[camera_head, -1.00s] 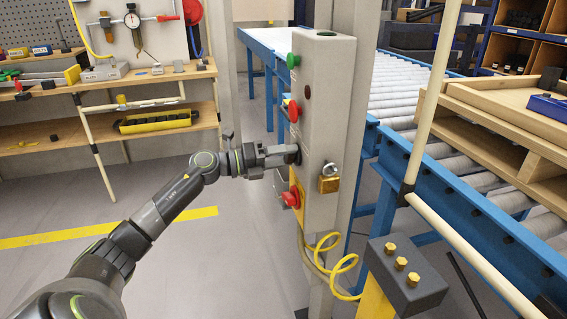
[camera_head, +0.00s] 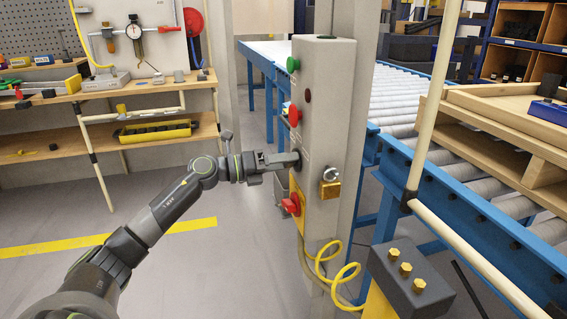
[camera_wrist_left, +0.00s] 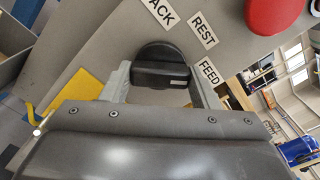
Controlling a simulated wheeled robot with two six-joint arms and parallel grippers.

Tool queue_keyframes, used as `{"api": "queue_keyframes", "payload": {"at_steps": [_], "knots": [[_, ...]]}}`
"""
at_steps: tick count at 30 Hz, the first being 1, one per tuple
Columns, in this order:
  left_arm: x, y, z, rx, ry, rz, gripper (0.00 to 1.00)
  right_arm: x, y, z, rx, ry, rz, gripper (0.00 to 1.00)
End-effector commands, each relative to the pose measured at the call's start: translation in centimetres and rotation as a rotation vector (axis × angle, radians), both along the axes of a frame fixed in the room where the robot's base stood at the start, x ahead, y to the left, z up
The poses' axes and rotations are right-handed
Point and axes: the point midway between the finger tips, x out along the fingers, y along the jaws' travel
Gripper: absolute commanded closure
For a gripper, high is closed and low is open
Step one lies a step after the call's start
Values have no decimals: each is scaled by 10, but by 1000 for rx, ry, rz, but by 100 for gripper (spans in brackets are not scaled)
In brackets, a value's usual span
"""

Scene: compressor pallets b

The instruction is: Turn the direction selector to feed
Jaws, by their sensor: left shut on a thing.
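The direction selector (camera_wrist_left: 160,66) is a black round knob with a raised bar on the grey control box (camera_head: 325,110). Labels REST (camera_wrist_left: 203,30) and FEED (camera_wrist_left: 209,71) sit beside it, with another cut off to "ACK" (camera_wrist_left: 160,12). The bar lies about level in the left wrist view, its right end toward FEED. My left gripper (camera_wrist_left: 160,76) is shut on the selector, one finger at each end of the bar. In the head view my left gripper (camera_head: 290,160) reaches the box's left face and hides the knob. My right gripper is not in view.
Red buttons (camera_head: 294,114) (camera_head: 291,205) sit above and below the gripper, and a green one (camera_head: 292,64) at the top. A brass padlock (camera_head: 330,186) hangs on the box front. A roller conveyor (camera_head: 400,95) runs behind; a workbench (camera_head: 140,95) stands left.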

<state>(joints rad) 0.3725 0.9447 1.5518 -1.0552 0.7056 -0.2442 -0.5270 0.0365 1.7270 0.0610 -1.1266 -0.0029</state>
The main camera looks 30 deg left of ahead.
Motion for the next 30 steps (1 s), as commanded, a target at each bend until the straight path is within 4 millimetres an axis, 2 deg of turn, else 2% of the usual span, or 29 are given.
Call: {"api": "queue_keyframes", "payload": {"at_steps": [4, 5, 9, 20, 25, 30], "knots": [[0, 0, -2, 5, 0, -1, 68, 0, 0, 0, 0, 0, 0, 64], [0, 0, -2, 5, 0, -1, 43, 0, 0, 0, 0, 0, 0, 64], [0, 0, -1, 4, 0, 0, 25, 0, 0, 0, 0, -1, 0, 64], [-2, 2, -1, 2, 0, 0, 24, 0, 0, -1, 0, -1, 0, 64], [-14, 13, -2, 5, 1, 1, 24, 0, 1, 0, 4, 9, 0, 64], [-32, 28, -3, 7, 3, 2, 24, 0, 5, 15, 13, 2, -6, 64]]}}
